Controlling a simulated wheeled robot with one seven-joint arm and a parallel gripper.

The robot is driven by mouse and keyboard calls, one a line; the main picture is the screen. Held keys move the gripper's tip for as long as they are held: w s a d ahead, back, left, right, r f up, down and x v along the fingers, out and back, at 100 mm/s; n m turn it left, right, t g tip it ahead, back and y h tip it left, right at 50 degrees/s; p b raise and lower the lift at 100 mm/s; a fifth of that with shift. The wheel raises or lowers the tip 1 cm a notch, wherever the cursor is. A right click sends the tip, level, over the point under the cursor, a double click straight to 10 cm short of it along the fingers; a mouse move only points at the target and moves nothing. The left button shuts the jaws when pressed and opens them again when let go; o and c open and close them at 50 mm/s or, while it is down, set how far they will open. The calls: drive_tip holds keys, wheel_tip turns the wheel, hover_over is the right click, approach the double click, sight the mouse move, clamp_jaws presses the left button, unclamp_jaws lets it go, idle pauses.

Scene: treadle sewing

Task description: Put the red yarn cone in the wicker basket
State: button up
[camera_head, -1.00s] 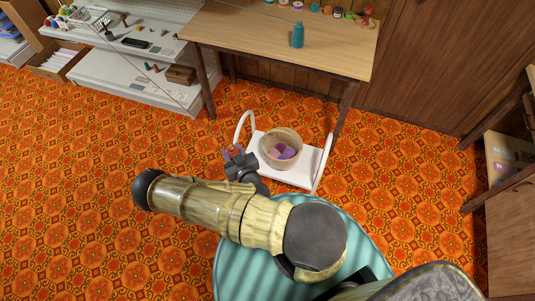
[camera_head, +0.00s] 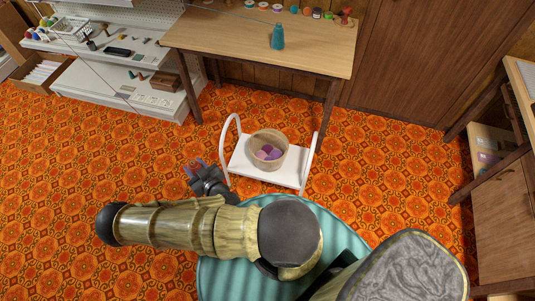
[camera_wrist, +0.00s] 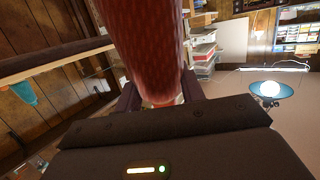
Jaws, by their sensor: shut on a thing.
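The red yarn cone (camera_wrist: 150,45) fills the upper middle of the wrist view, close to the camera, between my gripper's fingers. My gripper (camera_head: 194,168) is shut on it. In the head view the cone is too small to make out clearly. The wicker basket (camera_head: 268,136) is a round, pale, open-topped basket holding purple and pink pieces. It stands on a low white stand (camera_head: 285,177). My gripper is left of the stand and slightly nearer to me, apart from the basket.
The stand has raised white hoops (camera_head: 229,140) at its left and right ends. A wooden table (camera_head: 255,45) with a teal bottle (camera_head: 278,38) stands behind it. White shelves (camera_head: 125,90) are at the back left. Open patterned carpet (camera_head: 60,180) lies on the left.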

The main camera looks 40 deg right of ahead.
drive_tip(key=shift+f, duration=0.15)
drive_tip(key=shift+w+d+f+b, duration=0.15)
drive_tip(key=shift+f+b, duration=0.1)
drive_tip(key=shift+b, duration=0.35)
drive_tip(key=s+d+f+m+g+h+b, duration=0.1)
drive_tip(key=d+f+m+g+h+b, duration=0.4)
drive_tip(key=b, duration=1.6)
drive_tip(key=s+d+f+m+g+h+b, duration=0.1)
drive_tip(key=d+f+m+g+h+b, duration=0.3)
drive_tip(key=b, duration=1.7)
drive_tip(key=d+f+m+h, duration=0.4)
drive_tip(key=d+f, duration=0.3)
drive_tip(key=f, duration=0.4)
drive_tip(key=shift+s+d+g+h, duration=0.35)
drive_tip(key=shift+s+g+h, duration=0.05)
drive_tip(key=shift+h, duration=0.3)
drive_tip(key=shift+f, duration=0.1)
